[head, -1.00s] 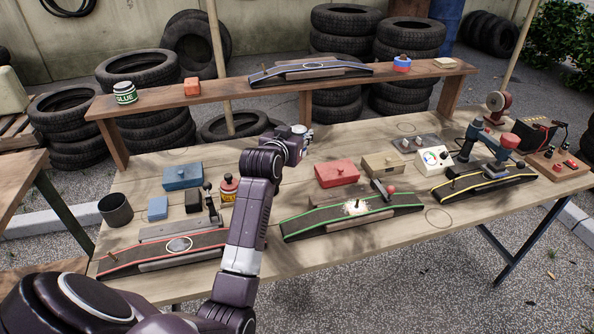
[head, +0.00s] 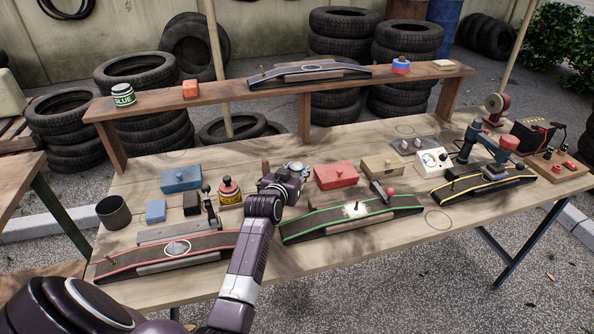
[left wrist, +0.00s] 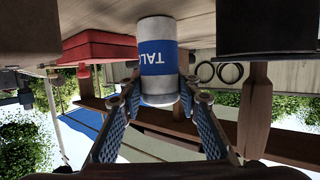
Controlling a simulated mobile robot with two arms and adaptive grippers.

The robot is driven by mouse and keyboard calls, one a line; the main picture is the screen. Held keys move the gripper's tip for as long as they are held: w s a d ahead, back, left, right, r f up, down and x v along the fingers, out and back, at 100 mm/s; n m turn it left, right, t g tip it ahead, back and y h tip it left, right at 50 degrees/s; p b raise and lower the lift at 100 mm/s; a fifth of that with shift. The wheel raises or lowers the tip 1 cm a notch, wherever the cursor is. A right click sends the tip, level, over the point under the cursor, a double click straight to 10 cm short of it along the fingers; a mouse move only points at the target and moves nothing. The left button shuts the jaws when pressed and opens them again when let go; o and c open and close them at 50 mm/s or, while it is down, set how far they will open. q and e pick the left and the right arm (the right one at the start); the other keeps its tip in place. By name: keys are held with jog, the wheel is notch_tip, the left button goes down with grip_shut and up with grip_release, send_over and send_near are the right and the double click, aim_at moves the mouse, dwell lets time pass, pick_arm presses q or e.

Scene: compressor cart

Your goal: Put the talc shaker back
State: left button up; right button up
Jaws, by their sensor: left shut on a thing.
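The talc shaker (left wrist: 157,35), a white cylinder with a blue TALC band, is between the fingers of my left gripper (left wrist: 160,108) in the left wrist view, its lettering upside down there. In the head view my left gripper (head: 291,178) is over the middle of the table, between the yellow-labelled bottle and the red box. The shaker is mostly hidden by the gripper there; only a pale part (head: 299,167) shows past it. I cannot tell whether the shaker touches the table. My right gripper is not in view.
The red box (head: 336,175) stands close right of my gripper, the bottle (head: 230,192) to its left. The green-edged ramp (head: 300,226) with white powder lies in front. The raised shelf (head: 222,99) runs behind. Bare table (head: 350,148) lies behind the boxes.

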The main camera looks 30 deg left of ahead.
pick_arm(q)
jog(key=shift+f, duration=0.2)
jog(key=o, duration=1.2)
jog(key=shift+r, duration=0.1)
jog(key=shift+r, duration=0.2)
jog(key=v, duration=1.2)
